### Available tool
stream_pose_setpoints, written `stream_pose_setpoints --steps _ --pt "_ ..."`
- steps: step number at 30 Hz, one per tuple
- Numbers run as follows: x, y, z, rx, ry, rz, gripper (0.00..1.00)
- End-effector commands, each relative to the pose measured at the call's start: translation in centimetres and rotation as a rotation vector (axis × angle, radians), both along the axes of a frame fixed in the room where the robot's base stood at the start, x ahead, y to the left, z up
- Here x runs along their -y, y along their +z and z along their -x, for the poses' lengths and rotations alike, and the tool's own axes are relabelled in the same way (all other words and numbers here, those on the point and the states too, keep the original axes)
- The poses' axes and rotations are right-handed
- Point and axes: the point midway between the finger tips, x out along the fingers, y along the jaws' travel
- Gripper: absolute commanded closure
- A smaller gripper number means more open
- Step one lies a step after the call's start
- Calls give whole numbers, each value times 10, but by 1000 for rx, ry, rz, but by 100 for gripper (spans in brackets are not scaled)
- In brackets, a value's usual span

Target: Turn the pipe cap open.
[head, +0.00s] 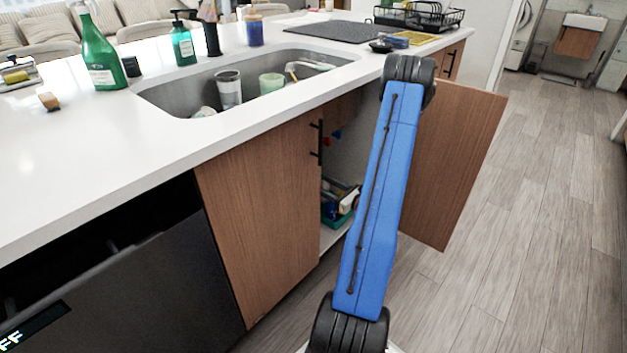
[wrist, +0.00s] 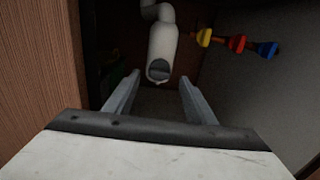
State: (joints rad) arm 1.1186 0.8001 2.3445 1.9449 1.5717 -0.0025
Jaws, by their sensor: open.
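In the wrist view, a white drain pipe (wrist: 163,38) hangs inside the dark cabinet under the sink. A grey cap (wrist: 158,70) sits at its lower end. My gripper (wrist: 158,88) is open, with its two grey fingers apart on either side below the cap. Nothing shows between the fingers, and the cap appears beyond their tips. I cannot tell the exact distance. In the head view my blue arm hides much of the cabinet opening, and the pipe, the cap and my gripper are not visible there.
Yellow, red and blue valve handles (wrist: 237,43) stick out from the cabinet wall right of the pipe. The right cabinet door (head: 455,160) stands open; the left door (head: 262,210) is nearly shut. A box of items (head: 338,203) sits inside. The sink (head: 200,92) is above.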

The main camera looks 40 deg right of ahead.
Motion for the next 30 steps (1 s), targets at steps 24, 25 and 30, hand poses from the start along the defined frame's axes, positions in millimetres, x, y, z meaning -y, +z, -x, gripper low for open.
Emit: stream_pose_setpoints --steps 24,25,30 --pt "-5 0 -63 1 0 0 50" --pt "-5 0 -63 1 0 0 50" --pt "-5 0 -62 1 0 0 87"
